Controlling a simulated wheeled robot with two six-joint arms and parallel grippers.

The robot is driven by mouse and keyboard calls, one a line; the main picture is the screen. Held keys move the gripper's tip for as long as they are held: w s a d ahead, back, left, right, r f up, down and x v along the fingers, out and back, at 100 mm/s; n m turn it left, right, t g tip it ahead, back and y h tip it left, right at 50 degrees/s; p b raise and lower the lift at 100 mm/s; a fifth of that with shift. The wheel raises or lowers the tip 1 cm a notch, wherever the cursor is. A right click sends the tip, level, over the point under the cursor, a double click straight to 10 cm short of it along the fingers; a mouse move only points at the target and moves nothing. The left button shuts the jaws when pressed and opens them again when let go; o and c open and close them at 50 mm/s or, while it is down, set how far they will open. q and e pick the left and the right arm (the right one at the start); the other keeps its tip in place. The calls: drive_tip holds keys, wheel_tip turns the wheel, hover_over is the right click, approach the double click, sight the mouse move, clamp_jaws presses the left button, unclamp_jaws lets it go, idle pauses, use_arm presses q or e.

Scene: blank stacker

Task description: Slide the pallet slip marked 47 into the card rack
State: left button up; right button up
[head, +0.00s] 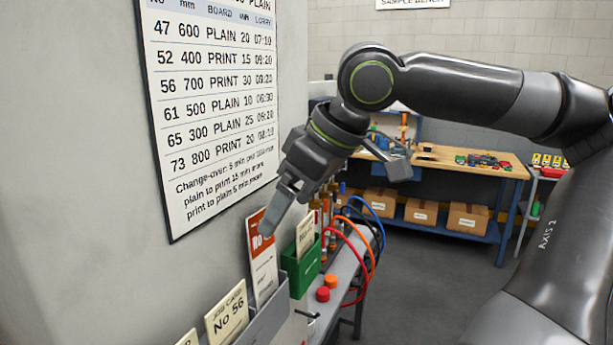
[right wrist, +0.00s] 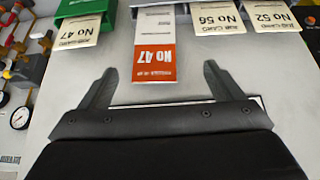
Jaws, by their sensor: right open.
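The pallet slip marked 47 (head: 263,265), white with an orange-red head, stands upright against the wall panel in the head view. Its orange end with "No 47" shows in the right wrist view (right wrist: 155,63). Its lower end is in a grey rack (head: 265,325), in line with job cards No 56 (head: 227,312) and No 52 (right wrist: 274,17). A green holder (head: 302,272) beside it holds a cream card No 47 (right wrist: 75,35). My right gripper (head: 275,212) is open and empty. The slip's orange end lies ahead of its fingers (right wrist: 157,82), apart from them. My left gripper is out of view.
A schedule board (head: 213,105) hangs on the panel close to the right gripper. Red, orange and blue hoses (head: 352,245) and red and orange knobs (head: 324,293) lie right of the green holder. A workbench (head: 450,165) with boxes stands behind, with open floor before it.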

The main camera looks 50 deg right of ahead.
drive_tip(key=p+v, duration=0.1)
drive_tip(key=v, duration=1.6)
drive_tip(key=shift+r, duration=0.1)
